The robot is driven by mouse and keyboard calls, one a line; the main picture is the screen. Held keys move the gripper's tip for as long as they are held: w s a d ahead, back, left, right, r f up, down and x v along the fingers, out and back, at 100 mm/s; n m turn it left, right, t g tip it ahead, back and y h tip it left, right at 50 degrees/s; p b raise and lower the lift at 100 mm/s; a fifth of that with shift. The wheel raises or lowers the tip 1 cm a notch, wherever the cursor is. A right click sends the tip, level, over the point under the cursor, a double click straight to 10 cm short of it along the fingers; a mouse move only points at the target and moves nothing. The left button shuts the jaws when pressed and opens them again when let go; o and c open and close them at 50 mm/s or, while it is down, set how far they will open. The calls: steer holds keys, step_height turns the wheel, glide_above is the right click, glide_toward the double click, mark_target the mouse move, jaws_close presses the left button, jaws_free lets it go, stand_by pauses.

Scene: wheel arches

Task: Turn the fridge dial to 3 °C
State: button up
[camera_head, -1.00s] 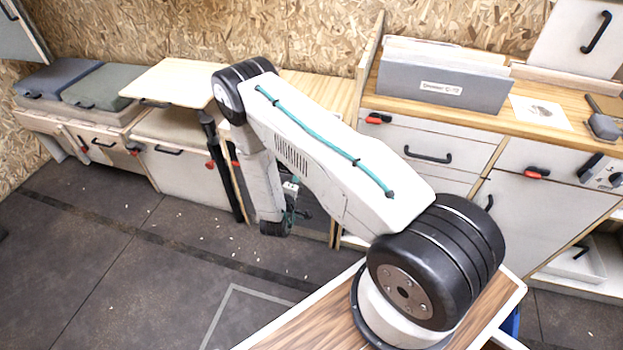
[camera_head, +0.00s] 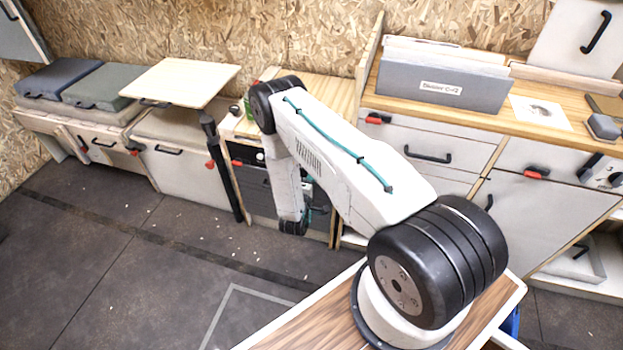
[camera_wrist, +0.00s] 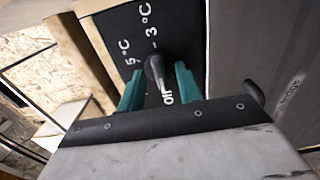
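The fridge dial (camera_wrist: 154,68) is a dark knob on a black panel in the wrist view. White marks "5 °C", "3 °C" and "off" stand around it; "3 °C" is at the top and "off" is at the near side. Which mark the knob points to is hard to tell. My gripper (camera_wrist: 158,86) has two teal fingers, one on each side of the knob, with dark gaps visible between them and it. In the head view the grey fridge front (camera_head: 259,190) shows beside my forearm, which hides much of it; my gripper is mostly hidden there.
A grey face with "fridge" lettering (camera_wrist: 288,98) fills the right of the wrist view. A wooden edge (camera_wrist: 88,45) runs left of the dial panel. In the head view a black post (camera_head: 222,165) stands left of the fridge, and drawers (camera_head: 425,145) stand right. The floor in front is clear.

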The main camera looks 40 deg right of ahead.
jaws_close()
